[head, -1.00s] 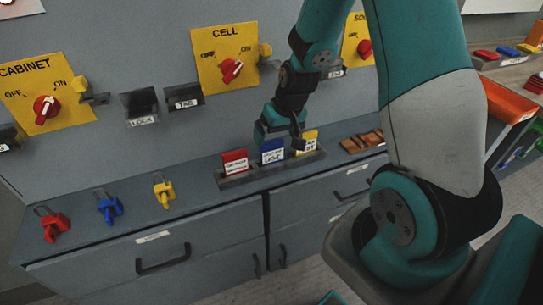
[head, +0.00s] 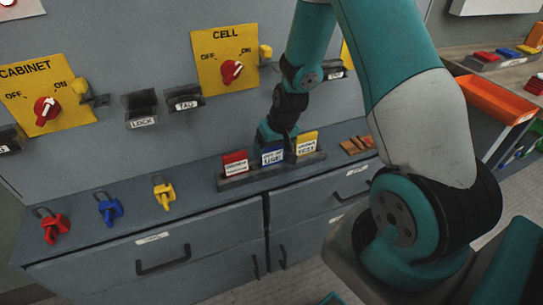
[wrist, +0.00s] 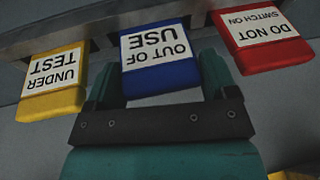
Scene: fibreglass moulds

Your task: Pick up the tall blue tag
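The tall blue tag (head: 272,154) stands in the middle of a grey rack, between a red tag (head: 235,162) and a yellow tag (head: 307,143). In the wrist view the blue tag (wrist: 158,78) reads "OUT OF USE" upside down. My gripper (wrist: 162,60) is open, with one finger on each side of the blue tag. The fingers look close to its side edges; contact cannot be made out. In the head view my gripper (head: 270,137) is low, just behind the blue tag, its fingers mostly hidden.
The rack (head: 293,167) stands on a grey cabinet top. Red (head: 53,229), blue (head: 109,210) and yellow (head: 163,194) padlocks lie to its left, and brown pieces (head: 357,144) to its right. Holders marked LOCK (head: 141,109) and TAG (head: 185,98) are on the panel above.

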